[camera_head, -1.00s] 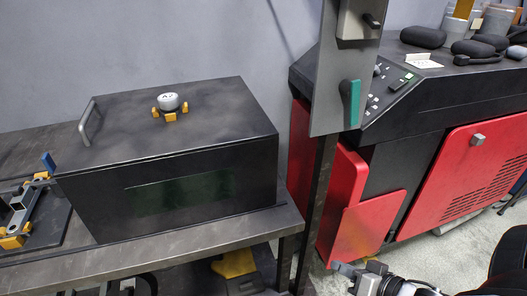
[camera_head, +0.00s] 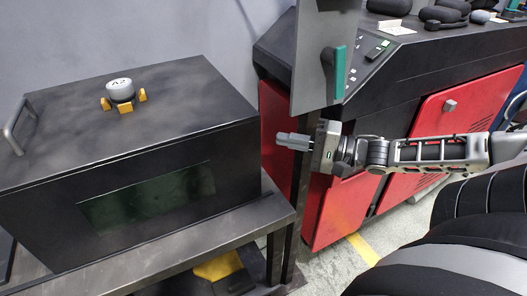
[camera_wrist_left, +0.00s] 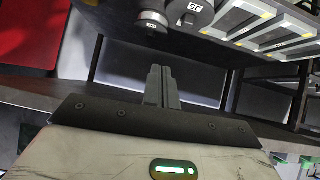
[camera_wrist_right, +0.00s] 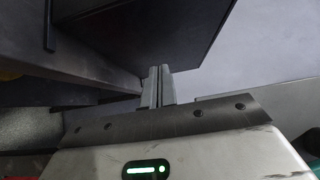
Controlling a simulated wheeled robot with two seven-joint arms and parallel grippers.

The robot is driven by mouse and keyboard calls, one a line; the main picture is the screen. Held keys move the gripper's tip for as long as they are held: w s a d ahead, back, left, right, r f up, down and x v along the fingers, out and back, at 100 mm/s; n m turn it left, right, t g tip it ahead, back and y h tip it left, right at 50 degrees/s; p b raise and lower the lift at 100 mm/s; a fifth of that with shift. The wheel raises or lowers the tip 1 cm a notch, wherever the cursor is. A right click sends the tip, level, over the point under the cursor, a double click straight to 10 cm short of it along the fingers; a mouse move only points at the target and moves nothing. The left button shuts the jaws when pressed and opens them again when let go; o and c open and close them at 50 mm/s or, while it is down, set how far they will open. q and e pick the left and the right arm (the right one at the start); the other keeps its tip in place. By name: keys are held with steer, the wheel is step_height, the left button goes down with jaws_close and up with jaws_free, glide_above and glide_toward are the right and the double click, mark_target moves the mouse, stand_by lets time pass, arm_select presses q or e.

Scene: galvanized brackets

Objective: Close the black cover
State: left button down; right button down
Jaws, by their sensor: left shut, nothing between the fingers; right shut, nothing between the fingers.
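The black cover (camera_head: 125,170) is a large dark box shape with a flat top and a green window (camera_head: 150,200) in its front. It stands on the dark workbench (camera_head: 190,245) at the left of the head view. A curved metal handle (camera_head: 20,122) rises at its left end. My right gripper (camera_head: 293,141) is shut and empty, apart from the cover and to the right of its right end. Its closed fingers (camera_wrist_right: 158,85) point toward a dark box in the right wrist view. My left gripper (camera_wrist_left: 161,86) is shut and empty in its wrist view, outside the head view.
A grey knob (camera_head: 120,88) sits among yellow blocks on the cover's top. A grey upright panel (camera_head: 325,60) with a green handle stands behind my right gripper. Red-and-black machinery (camera_head: 440,150) fills the right. The left wrist view shows round labelled parts (camera_wrist_left: 190,12) and metal frames.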

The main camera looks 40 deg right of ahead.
arm_select(q)
steer(key=shift+w+d+f+b, duration=0.3)
steer(key=shift+f+b, duration=0.2)
steer(key=shift+b, duration=0.7)
arm_select(e)
steer(key=w+a, duration=0.2)
steer(key=a, duration=0.3)
steer(key=shift+w, duration=0.4)
arm_select(q)
steer(key=shift+d+r, duration=0.1)
steer(key=shift+t, duration=0.3)
